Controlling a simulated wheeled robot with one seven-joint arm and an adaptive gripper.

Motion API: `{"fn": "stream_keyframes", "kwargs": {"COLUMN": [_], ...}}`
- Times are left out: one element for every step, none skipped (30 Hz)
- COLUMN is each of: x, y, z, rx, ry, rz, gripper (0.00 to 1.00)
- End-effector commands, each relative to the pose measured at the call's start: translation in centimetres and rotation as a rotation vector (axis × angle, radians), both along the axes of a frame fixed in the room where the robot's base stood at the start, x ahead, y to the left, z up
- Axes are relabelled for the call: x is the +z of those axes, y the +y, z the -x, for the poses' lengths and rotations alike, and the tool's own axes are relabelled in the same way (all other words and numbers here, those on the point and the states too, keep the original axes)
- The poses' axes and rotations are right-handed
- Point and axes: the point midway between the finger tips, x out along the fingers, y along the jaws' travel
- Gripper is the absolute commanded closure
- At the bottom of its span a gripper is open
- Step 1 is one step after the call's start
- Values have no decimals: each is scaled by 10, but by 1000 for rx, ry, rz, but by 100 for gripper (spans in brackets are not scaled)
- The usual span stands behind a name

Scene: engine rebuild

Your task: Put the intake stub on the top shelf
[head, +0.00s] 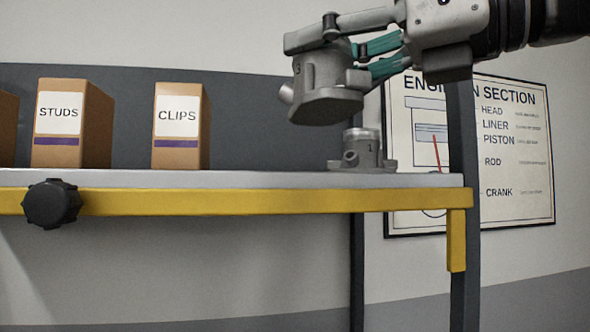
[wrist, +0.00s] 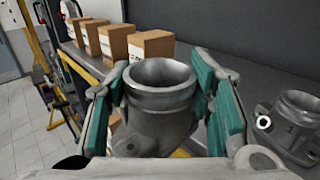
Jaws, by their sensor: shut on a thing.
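My gripper (head: 372,52) has teal pads and is shut on a grey metal intake stub (head: 325,85). In the head view the stub is held above the shelf near its right end, apart from the shelf surface. In the wrist view the stub (wrist: 158,110) sits between the two pads, its round open mouth facing the camera. The shelf (head: 260,179) is a pale board with a yellow front edge. The stub's far side is hidden.
A second grey stub marked 1 (head: 362,152) stands on the shelf, below and right of the held one. Boxes labelled CLIPS (head: 180,126) and STUDS (head: 72,124) stand to the left. The board between the CLIPS box and the standing stub is clear. A poster (head: 515,150) hangs on the wall.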

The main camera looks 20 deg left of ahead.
Motion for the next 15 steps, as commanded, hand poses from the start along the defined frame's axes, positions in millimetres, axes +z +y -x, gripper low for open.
{"fn": "stream_keyframes", "kwargs": {"x": [0, -1, -2, -2, -3, -4, -5, -5, -6, -7, -7, -8, -9, -10, -10], "y": [3, 6, 11, 15, 19, 26, 30, 34, 41, 45, 50, 56, 60, 65, 70], "z": [-5, -9, -15, -20, -26, -34, -40, -45, -53, -59, -64, -72, -78, -83, -91], "rx": [0, 0, 0, 0, 1, 1, 1, 1, 1, 1, 2, 2, 1, 2, 3], "ry": [2, 3, 5, 5, 4, 4, 5, 5, 4, 5, 5, 5, 4, 4, 4], "rz": [0, -1, 0, 0, 1, 1, 1, 0, 0, 0, -1, 0, -1, -1, -1], "gripper": [97, 97, 97, 97, 97, 97, 97, 97, 97, 97, 97, 97, 97, 97, 97]}}
